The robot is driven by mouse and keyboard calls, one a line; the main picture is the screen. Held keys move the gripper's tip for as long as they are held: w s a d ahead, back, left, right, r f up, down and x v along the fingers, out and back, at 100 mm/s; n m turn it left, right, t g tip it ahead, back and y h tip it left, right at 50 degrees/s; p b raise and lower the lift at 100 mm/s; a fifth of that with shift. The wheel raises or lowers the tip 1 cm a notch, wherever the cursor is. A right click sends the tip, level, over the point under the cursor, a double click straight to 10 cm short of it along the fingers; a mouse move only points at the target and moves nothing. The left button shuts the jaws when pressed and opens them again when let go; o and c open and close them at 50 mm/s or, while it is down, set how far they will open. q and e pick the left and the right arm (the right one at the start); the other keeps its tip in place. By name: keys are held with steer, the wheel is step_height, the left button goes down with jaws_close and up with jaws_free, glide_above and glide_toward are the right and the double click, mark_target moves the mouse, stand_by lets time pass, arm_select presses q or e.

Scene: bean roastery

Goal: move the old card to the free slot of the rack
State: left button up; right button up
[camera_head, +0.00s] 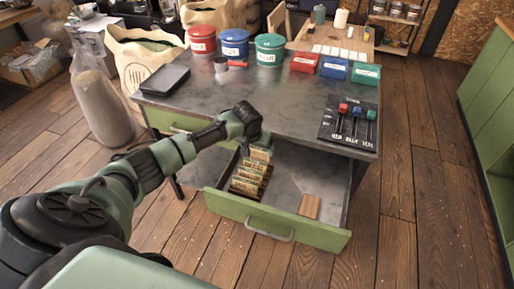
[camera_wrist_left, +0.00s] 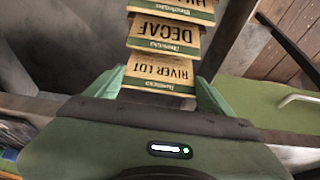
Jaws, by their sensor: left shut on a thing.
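My left gripper (camera_head: 261,150) reaches down into the back of the open drawer (camera_head: 235,206). In the left wrist view its green fingers (camera_wrist_left: 160,88) are shut on a tan card labelled "RIVER LOT" (camera_wrist_left: 160,72), one finger at each side edge. The dark rack (camera_head: 240,190) stands in the drawer's left part and holds several tan cards (camera_head: 247,179) in a row. A "DECAF" card (camera_wrist_left: 164,35) stands just beyond the held card, and another card (camera_wrist_left: 185,8) is behind it. The free slot cannot be made out. My right gripper is out of view.
A brown wooden block (camera_head: 310,206) lies in the drawer's right part, with bare floor around it. The tabletop (camera_head: 290,100) above carries red, blue and green tins, small boxes, a scoop (camera_head: 222,65) and a black lever panel (camera_head: 349,123).

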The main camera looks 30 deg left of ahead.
mark_target(257, 156)
arm_select(q)
steer(key=shift+f+b, duration=0.5)
steer(key=shift+f, duration=1.2)
stand_by(0.4)
steer(key=o, duration=1.2)
steer(key=shift+r, duration=0.1)
steer(key=v, duration=0.7)
steer(key=shift+s+r, duration=0.2)
steer(key=shift+r, duration=0.1)
